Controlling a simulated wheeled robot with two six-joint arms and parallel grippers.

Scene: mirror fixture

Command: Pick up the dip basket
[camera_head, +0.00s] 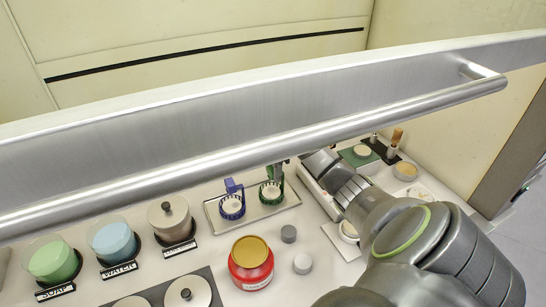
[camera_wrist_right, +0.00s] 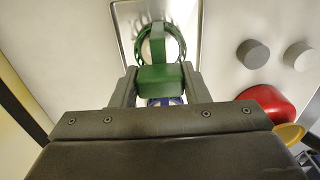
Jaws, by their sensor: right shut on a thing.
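A green dip basket (camera_head: 271,191) with a pale disc in it is at the right part of a shallow metal tray (camera_head: 292,200). A blue dip basket (camera_head: 232,207), also with a pale disc, sits on the tray to its left. My right gripper (camera_wrist_right: 159,82) is shut on the upright green handle (camera_wrist_right: 160,76), one finger on each side. In the right wrist view the green ring (camera_wrist_right: 142,50) shows beyond the handle, and a bit of blue shows below it. I cannot tell whether the green basket touches the tray. My left gripper is not in view.
A metal rail (camera_head: 230,158) crosses the head view above the bench and hides part of my right gripper. Labelled soap (camera_head: 52,261) and water (camera_head: 114,243) pots stand left.

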